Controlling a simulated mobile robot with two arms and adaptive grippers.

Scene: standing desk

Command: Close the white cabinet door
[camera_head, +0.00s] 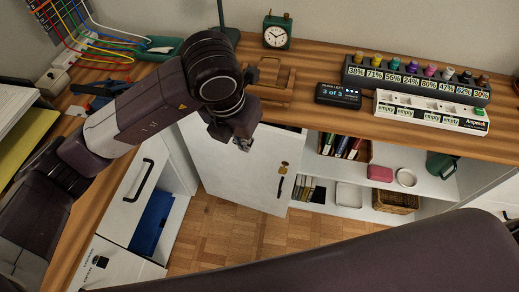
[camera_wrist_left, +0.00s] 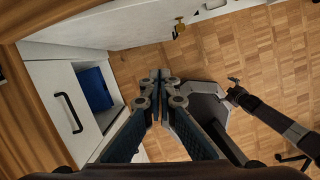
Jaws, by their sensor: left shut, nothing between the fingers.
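The white cabinet door (camera_head: 225,165) stands swung out from the desk's cabinet, with a dark handle (camera_head: 281,186) and a brass lock (camera_head: 283,168) near its right edge. Part of its white face also shows along the top of the left wrist view (camera_wrist_left: 115,25). My left gripper (camera_head: 232,137) is over the door's upper part in the head view, partly hidden by its own wrist; contact cannot be told. In the left wrist view its fingers (camera_wrist_left: 160,80) are together and empty.
The open shelves (camera_head: 345,195) right of the door hold books, a basket (camera_head: 396,201) and a green mug (camera_head: 440,165). A white drawer unit (camera_head: 135,200) with a blue item (camera_head: 152,222) stands left. The wooden floor (camera_head: 220,235) before the door is clear.

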